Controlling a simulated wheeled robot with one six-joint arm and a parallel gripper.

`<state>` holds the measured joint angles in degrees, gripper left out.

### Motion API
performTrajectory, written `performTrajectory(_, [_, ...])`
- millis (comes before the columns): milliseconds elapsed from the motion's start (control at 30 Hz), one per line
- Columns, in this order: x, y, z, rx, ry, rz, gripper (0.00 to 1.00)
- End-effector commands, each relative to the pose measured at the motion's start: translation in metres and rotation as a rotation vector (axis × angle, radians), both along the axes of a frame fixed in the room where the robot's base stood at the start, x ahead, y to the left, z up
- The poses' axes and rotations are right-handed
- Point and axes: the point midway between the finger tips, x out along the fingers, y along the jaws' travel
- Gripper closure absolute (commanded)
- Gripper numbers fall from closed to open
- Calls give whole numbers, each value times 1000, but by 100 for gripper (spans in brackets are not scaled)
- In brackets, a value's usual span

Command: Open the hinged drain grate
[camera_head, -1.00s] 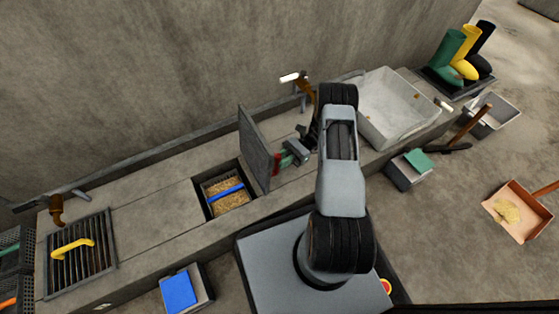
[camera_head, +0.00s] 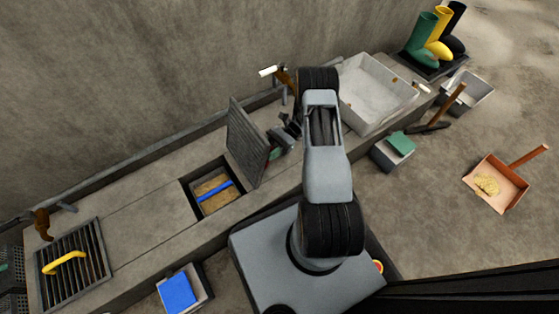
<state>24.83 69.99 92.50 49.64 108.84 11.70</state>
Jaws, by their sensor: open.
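The hinged drain grate, a grey slatted panel (camera_head: 243,140), stands nearly upright at the right side of a square opening (camera_head: 186,196) in the concrete counter. Inside the opening is a tan-filled tray (camera_head: 212,186) with a blue bar across it. My gripper (camera_head: 274,152) is open at the panel's right face, low down. A little green shows between it and the panel. I cannot tell whether the fingers touch the panel. My arm hides part of the counter behind.
A pale basin (camera_head: 377,90) is right of my arm. A brown tap (camera_head: 283,76) stands behind.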

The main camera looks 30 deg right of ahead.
Motion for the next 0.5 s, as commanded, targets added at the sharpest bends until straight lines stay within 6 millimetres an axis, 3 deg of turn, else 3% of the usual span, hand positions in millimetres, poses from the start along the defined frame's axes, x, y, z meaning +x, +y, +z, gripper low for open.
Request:
performTrajectory(33, [0, 0, 17, 0, -2, 0, 54])
performTrajectory(167, [-23, 1, 44, 1, 3, -1, 54])
performTrajectory(200, [-30, 1, 52, 2, 3, 0, 51])
performTrajectory(267, [-41, 2, 64, 4, 5, 3, 36])
performTrajectory(300, [-48, 1, 72, 5, 5, 2, 54])
performTrajectory(500, [-88, 4, 90, 4, 5, 0, 54])
